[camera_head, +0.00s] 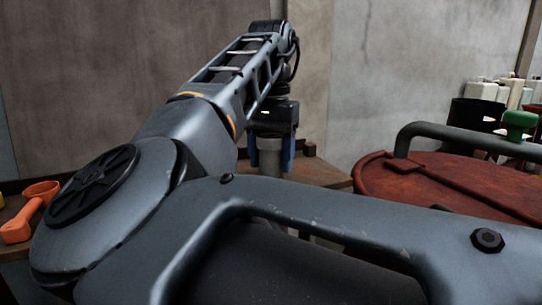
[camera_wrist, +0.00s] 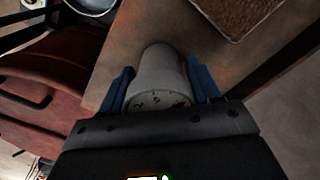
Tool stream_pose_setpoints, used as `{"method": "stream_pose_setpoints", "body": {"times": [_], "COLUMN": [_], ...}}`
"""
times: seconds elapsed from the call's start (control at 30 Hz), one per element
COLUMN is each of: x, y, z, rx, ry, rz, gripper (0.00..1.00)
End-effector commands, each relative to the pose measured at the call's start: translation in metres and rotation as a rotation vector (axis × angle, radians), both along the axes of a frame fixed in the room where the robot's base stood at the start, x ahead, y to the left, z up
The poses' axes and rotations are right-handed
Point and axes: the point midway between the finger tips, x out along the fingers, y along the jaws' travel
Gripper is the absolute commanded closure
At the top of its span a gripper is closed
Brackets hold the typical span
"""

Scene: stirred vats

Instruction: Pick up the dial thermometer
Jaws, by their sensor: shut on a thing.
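The dial thermometer (camera_wrist: 158,68) is a pale grey cylinder with a dial face at its near end, partly hidden by the gripper body in the wrist view. My gripper (camera_wrist: 160,84) has its blue fingers on both sides of it and is shut on it. In the head view the grey cylinder (camera_head: 269,158) shows between the blue fingers of my gripper (camera_head: 271,162), below the dark wrist. Its lower end is hidden behind my arm there, so I cannot tell whether it touches the table.
A brown table (camera_head: 322,176) lies under the gripper. A rust-red vat lid (camera_head: 450,188) with a thick grey handle stands to the right, with a green knob (camera_head: 518,122) and several pale containers behind. An orange scoop (camera_head: 32,210) lies at the left. A textured brown slab (camera_wrist: 238,12) shows in the wrist view.

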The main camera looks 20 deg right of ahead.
Motion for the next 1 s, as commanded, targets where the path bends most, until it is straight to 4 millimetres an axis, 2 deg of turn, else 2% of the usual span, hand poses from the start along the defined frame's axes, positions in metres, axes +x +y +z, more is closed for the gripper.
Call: {"method": "stream_pose_setpoints", "body": {"times": [0.07, 0.3, 0.67, 0.83, 0.93, 1.0], "x": [0.0, 0.0, 0.0, 0.0, 0.001, 0.007], "y": [0.0, 0.0, 0.0, -0.001, 0.0, -0.012], "z": [0.0, 0.0, 0.004, 0.021, 0.041, 0.05], "rx": [0.0, -0.001, 0.0, -0.001, 0.004, 0.003], "ry": [0.0, 0.001, 0.0, -0.001, -0.004, -0.003], "rz": [0.0, 0.0, 0.0, -0.002, 0.0, -0.002], "gripper": [0.51, 0.74, 0.75, 0.75, 0.75, 0.75]}}
